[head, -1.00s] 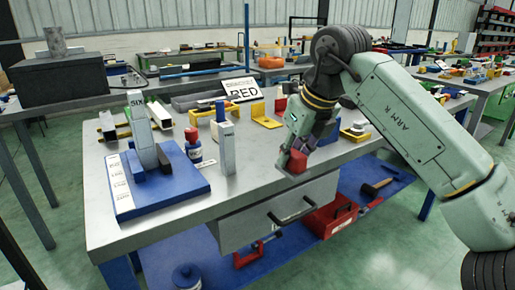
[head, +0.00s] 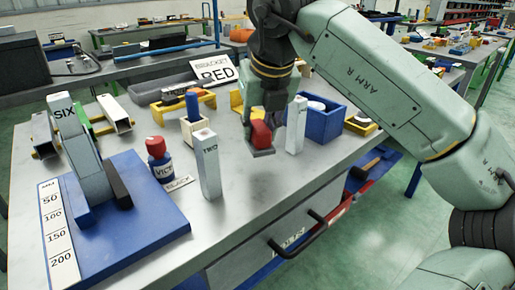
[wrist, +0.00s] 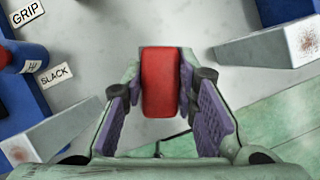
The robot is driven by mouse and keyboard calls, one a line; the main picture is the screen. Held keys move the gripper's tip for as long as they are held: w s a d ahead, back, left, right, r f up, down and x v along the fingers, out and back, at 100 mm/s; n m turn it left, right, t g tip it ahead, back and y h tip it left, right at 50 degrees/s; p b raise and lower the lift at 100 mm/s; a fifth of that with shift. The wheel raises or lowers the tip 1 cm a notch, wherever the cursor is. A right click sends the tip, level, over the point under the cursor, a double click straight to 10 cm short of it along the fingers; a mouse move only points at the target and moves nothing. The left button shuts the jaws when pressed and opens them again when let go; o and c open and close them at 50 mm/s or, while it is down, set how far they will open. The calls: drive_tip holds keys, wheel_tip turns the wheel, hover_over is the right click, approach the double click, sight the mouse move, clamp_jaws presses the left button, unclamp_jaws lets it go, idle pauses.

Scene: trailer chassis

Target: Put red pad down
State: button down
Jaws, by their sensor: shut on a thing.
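The red pad (head: 260,134) is a small red block between the fingers of my gripper (head: 267,138). In the wrist view the red pad (wrist: 160,82) stands between the two purple-lined fingers of my gripper (wrist: 162,95), over the grey table top. In the head view the gripper points down above the table (head: 240,190), near its front edge. I cannot tell whether the pad touches the table. Part of the pad is hidden by a finger.
A white post marked TWO (head: 208,165) stands to the left, and another white post (head: 296,125) is just right of the gripper. A blue bin (head: 325,122), a red-capped bottle (head: 159,160) and a blue board (head: 125,225) are also on the table.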

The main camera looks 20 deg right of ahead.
sight(259, 146)
drive_tip(key=shift+f, duration=2.6)
drive_tip(key=c, duration=1.3)
unclamp_jaws()
drive_tip(key=shift+r, duration=0.25)
drive_tip(key=v, duration=1.1)
drive_tip(key=shift+s+r+b, duration=0.15)
drive_tip(key=shift+r+b, duration=0.15)
drive_tip(key=shift+r, duration=0.1)
